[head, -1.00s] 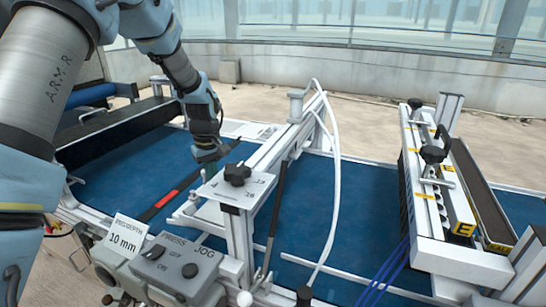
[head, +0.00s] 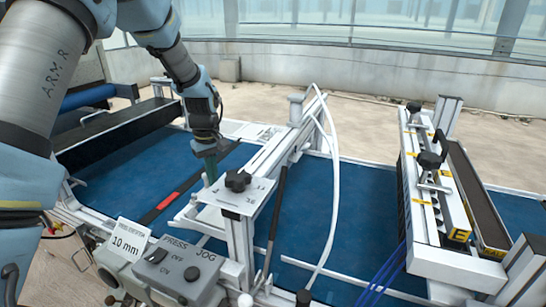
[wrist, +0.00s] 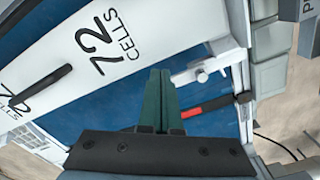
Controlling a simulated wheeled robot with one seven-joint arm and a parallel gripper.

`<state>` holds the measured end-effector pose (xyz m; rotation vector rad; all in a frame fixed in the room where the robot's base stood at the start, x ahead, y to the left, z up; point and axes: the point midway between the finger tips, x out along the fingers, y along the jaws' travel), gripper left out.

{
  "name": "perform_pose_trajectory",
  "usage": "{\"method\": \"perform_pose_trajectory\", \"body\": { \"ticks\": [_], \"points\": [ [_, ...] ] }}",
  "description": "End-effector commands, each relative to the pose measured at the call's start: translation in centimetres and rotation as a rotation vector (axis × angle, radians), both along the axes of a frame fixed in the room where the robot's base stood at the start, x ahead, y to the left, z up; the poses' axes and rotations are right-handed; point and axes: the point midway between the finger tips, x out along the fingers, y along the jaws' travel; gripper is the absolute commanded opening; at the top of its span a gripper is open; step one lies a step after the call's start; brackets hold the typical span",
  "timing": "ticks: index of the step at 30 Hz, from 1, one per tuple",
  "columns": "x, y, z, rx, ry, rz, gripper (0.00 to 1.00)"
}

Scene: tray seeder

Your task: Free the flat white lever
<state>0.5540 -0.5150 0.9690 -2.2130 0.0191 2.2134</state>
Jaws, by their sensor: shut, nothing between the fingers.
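A flat white lever (head: 188,214) sticks out to the left from the post under a white plate with a black knob, in the head view. In the wrist view it shows as a pale bar with a small round fitting (wrist: 195,73), right of the fingertips. My gripper (head: 211,178) has green fingers pressed together, pointing down, above and slightly right of the lever in the head view. In the wrist view the closed fingers (wrist: 160,75) are empty and look apart from the lever; their height above it is hard to judge.
The knobbed white plate (head: 238,192) stands close right of my fingers. A black strip with a red mark (head: 167,201) lies on the blue belt (head: 115,178). A grey PRESS/JOG control box (head: 180,270) is in front. A white "72 CELLS" panel (wrist: 140,35) fills the wrist view's upper left.

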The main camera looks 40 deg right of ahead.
Motion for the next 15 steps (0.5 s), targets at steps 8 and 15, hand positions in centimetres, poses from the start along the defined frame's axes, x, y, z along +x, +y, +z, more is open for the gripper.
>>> {"method": "perform_pose_trajectory", "body": {
  "ticks": [8,15],
  "points": [
    [0.0,0.0,2.5,0.0,-0.001,0.0,0.0],
    [0.0,0.0,4.2,0.0,-0.001,0.0,0.0]
  ]
}}
